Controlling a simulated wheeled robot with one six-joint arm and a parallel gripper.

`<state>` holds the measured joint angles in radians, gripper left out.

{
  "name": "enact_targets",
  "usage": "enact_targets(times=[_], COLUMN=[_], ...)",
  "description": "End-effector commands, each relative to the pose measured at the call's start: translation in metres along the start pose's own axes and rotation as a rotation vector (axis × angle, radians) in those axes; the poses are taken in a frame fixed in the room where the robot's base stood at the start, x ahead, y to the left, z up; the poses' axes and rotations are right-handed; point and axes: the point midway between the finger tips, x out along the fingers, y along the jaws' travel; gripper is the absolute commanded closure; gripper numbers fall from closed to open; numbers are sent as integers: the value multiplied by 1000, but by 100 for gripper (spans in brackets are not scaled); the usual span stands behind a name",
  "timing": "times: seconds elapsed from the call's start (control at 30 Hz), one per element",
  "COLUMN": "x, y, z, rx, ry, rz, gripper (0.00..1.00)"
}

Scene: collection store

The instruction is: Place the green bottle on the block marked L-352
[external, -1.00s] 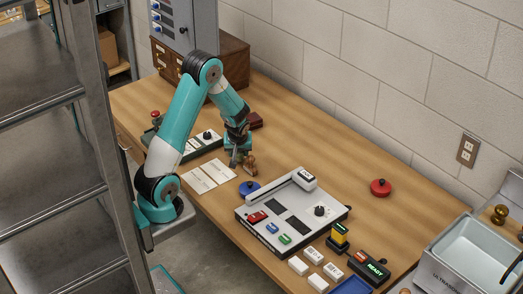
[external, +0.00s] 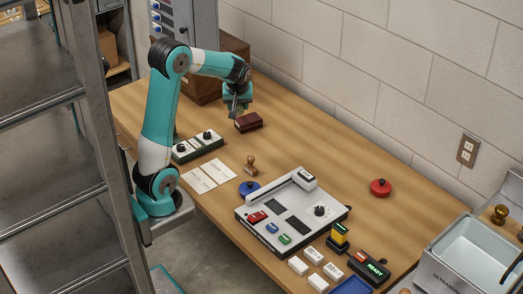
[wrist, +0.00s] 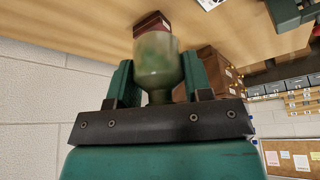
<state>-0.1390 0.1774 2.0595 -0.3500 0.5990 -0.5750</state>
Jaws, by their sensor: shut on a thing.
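My gripper (external: 238,112) is raised above the back left part of the wooden table, close to a dark red block. In the wrist view its two teal fingers (wrist: 157,85) are shut on a translucent green bottle (wrist: 155,62). In the external view the bottle is small and mostly lost against the gripper. Several small white blocks (external: 313,255) lie at the table's front right; their marks are too small to read, so I cannot tell which is L-352.
The dark red block (external: 249,122) sits just under my gripper. A wooden cabinet (external: 222,72) stands behind. A wooden stamp (external: 250,166), blue disc (external: 249,187) and grey panel device (external: 291,212) lie between the gripper and the white blocks. The right-rear tabletop is mostly clear around a red disc (external: 381,188).

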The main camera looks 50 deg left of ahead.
Motion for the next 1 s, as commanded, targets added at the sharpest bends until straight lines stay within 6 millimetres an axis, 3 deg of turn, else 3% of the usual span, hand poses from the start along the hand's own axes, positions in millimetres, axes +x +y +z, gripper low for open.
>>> enact_targets(times=[0.3,0.5,0.77,0.87,1.0], x=[10,27,42,54,86], y=[32,39,39,39,39], z=[-110,-168,-199,-197,-184], rx=[-151,-265,-344,-349,-348], ry=[11,5,-3,-5,-7], rz=[-83,-125,-143,-146,-148], gripper=[80,80,80,80,80])
